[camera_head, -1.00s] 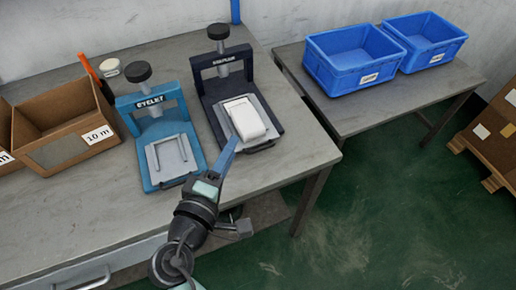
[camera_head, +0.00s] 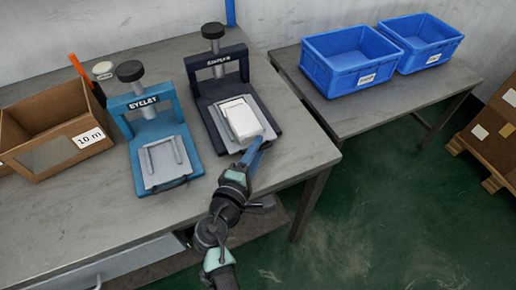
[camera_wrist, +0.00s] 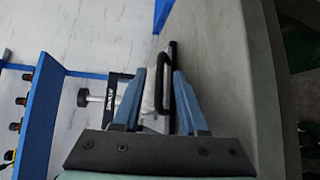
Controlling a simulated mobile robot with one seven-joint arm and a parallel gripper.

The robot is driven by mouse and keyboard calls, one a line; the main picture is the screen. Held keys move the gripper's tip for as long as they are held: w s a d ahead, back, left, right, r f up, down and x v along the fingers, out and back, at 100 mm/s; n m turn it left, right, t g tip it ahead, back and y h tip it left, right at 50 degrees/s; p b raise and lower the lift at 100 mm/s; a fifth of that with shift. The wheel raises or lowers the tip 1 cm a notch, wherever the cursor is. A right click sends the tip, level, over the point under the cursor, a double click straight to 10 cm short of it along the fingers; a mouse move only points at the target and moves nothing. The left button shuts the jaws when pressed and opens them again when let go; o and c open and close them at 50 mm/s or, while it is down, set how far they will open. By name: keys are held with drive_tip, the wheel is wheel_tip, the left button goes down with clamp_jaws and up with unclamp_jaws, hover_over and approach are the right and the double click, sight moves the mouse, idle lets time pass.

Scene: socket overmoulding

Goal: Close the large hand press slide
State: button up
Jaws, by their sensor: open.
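The dark navy hand press (camera_head: 217,66) stands at the right end of the workbench. Its grey slide plate (camera_head: 217,127) sits pulled out toward the front, with a white block (camera_head: 242,118) on it. The slide's black handle shows in the wrist view (camera_wrist: 163,85), lying between my gripper's fingers. My gripper (camera_head: 258,147) is open at the front edge of this slide, its fingers either side of the handle. Contact cannot be told. In the wrist view, both blue fingers (camera_wrist: 160,88) are spread apart. In the head view, my gripper hides the handle.
A teal press labelled EYELET (camera_head: 144,103) stands to the left, its slide plate also out front. A cardboard box (camera_head: 45,130) is further left. Blue bins (camera_head: 345,60) stand on a second table at right. The bench between my gripper and its right edge is clear.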

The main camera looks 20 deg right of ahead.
drive_tip(key=shift+w+d, duration=0.3)
drive_tip(key=shift+c, duration=0.4)
clamp_jaws()
drive_tip(key=shift+f, duration=0.1)
idle(0.8)
